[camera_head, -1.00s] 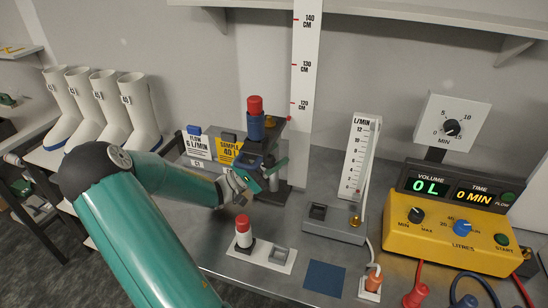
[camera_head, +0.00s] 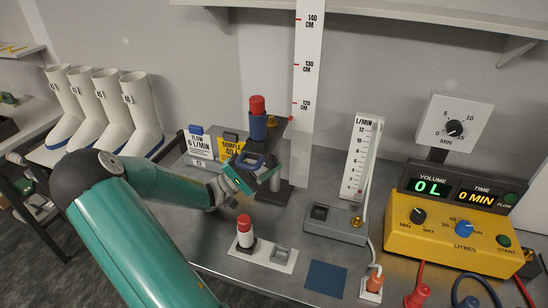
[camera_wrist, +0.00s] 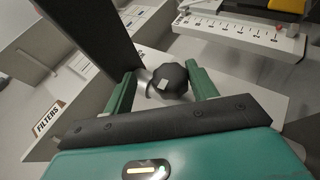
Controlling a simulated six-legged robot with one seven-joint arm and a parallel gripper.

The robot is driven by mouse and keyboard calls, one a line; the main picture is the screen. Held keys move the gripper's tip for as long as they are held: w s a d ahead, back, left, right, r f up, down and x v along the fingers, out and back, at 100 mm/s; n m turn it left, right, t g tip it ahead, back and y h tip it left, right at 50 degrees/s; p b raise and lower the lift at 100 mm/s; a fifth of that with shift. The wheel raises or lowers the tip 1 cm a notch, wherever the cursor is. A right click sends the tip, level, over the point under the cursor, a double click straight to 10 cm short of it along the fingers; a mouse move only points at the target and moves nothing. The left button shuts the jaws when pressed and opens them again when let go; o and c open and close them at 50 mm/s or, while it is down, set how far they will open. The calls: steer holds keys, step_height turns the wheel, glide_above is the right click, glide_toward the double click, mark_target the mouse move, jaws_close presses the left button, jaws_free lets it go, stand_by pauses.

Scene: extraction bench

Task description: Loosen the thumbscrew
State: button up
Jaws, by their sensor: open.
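A dark round knob (camera_wrist: 168,80) with a pale mark, which looks like the thumbscrew, shows between my fingers in the wrist view. My gripper (camera_wrist: 162,76) is open, one finger on each side of the knob; I cannot tell whether either touches it. In the head view my gripper (camera_head: 255,177) is at the upright stand (camera_head: 285,150), below the blue holder (camera_head: 257,126) with its red-topped cartridge (camera_head: 257,104). The knob cannot be made out clearly there, as my fingers are in front.
A white plate with a red-topped cartridge (camera_head: 245,226) stands in front of my gripper. The flow meter (camera_head: 358,165) and yellow pump (camera_head: 445,235) are to the right. Yellow and white cards (camera_head: 200,143) stand behind left. A blue square (camera_head: 325,278) lies at the front.

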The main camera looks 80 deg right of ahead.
steer(key=w+a, duration=0.4)
steer(key=w, duration=0.5)
steer(key=shift+w, duration=0.2)
steer(key=s+d+m+t+y, duration=0.1)
steer(key=s+t, duration=0.1)
steer(key=s, duration=0.2)
steer(key=s+d+m+t+y, duration=0.2)
steer(key=s+t, duration=0.1)
steer(key=s, duration=0.1)
steer(key=s+d+f+m+t+y, duration=0.1)
steer(key=s+d+m+t, duration=0.1)
steer(key=s+t, duration=0.1)
steer(key=shift+s+y, duration=0.4)
steer(key=shift+s, duration=0.4)
